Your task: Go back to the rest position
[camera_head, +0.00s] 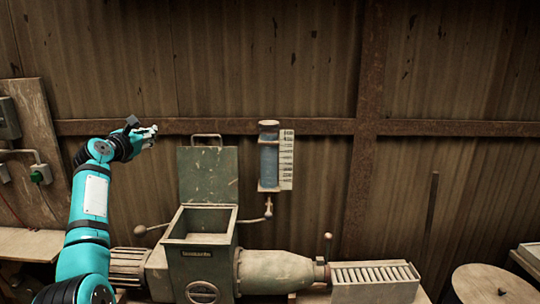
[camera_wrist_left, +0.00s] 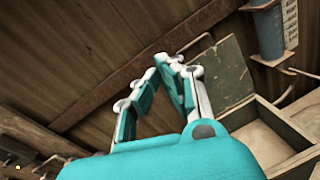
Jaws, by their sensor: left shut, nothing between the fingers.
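My left arm rises from the lower left in the head view. My left gripper (camera_head: 150,134) is held in the air up and left of the press's open lid (camera_head: 208,174). In the left wrist view the fingers of this gripper (camera_wrist_left: 168,62) meet at their tips, with nothing between them. The green press (camera_head: 203,262) stands below and to the right of the gripper, with its hopper open. The gripper touches nothing that I can see. My right gripper is not in view.
A blue water cylinder (camera_head: 269,160) with a white scale (camera_head: 287,160) hangs on the wall right of the lid. A roller tray (camera_head: 374,285) extends right of the press. A round board (camera_head: 496,286) lies at the lower right.

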